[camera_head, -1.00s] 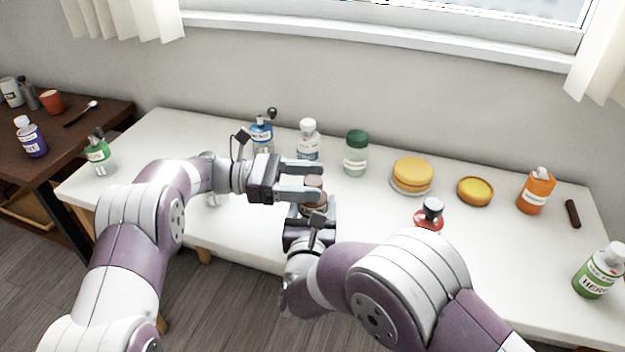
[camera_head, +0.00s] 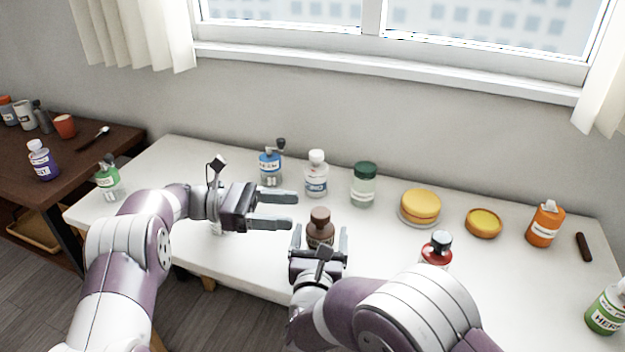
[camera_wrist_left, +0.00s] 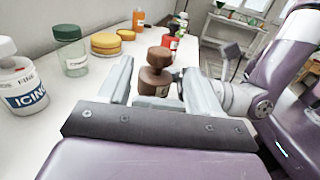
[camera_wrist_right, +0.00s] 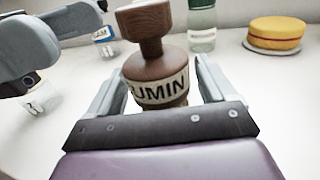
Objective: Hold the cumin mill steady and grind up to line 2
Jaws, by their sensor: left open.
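The cumin mill (camera_head: 320,228) is dark brown wood with a knob on top and a pale label. It stands upright on the white table. In the right wrist view the mill (camera_wrist_right: 158,75) shows "UMIN" on its label. My right gripper (camera_head: 321,240) is open, its fingers on either side of the mill body with small gaps. My left gripper (camera_head: 293,210) is open and empty, left of the mill and apart from it. The mill also shows beyond the left fingers in the left wrist view (camera_wrist_left: 155,75). No line marking is readable on the mill.
A red bottle (camera_head: 436,250) stands close to the right. A green bottle (camera_head: 108,180) stands at the left edge.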

